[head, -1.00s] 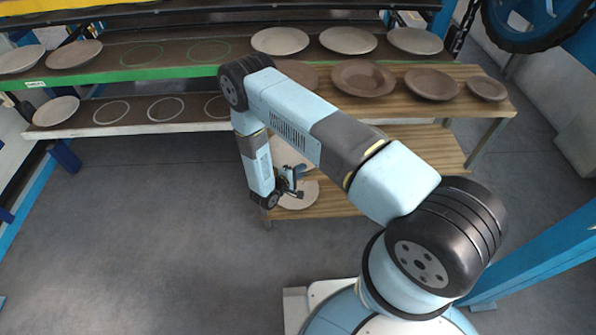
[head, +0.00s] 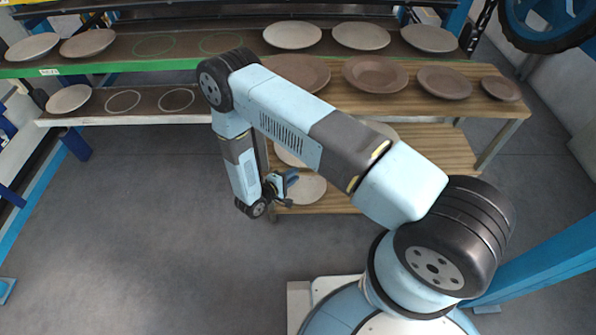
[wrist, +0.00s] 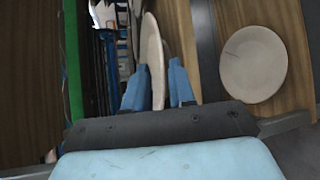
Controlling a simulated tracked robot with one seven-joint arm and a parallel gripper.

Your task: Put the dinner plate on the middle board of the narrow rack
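A pale plate (wrist: 151,50) shows nearly edge-on in the wrist view, between the two blue fingers of my gripper (wrist: 160,68). My gripper appears shut on its near rim. In the head view my gripper (head: 286,184) is low, in front of the wooden stand, and the held plate (head: 287,155) is partly hidden by my arm. A dark rack with a green-edged board (head: 120,67) and a white-edged lower board (head: 110,119) runs across the back left. I cannot tell for sure which rack is the narrow one.
The wooden stand (head: 440,145) holds brown plates (head: 375,74) on top and pale plates below, one (head: 306,189) near my gripper. Green rings (head: 153,45) and white rings (head: 123,101) mark empty spots on the dark boards. The floor (head: 150,220) at left is clear.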

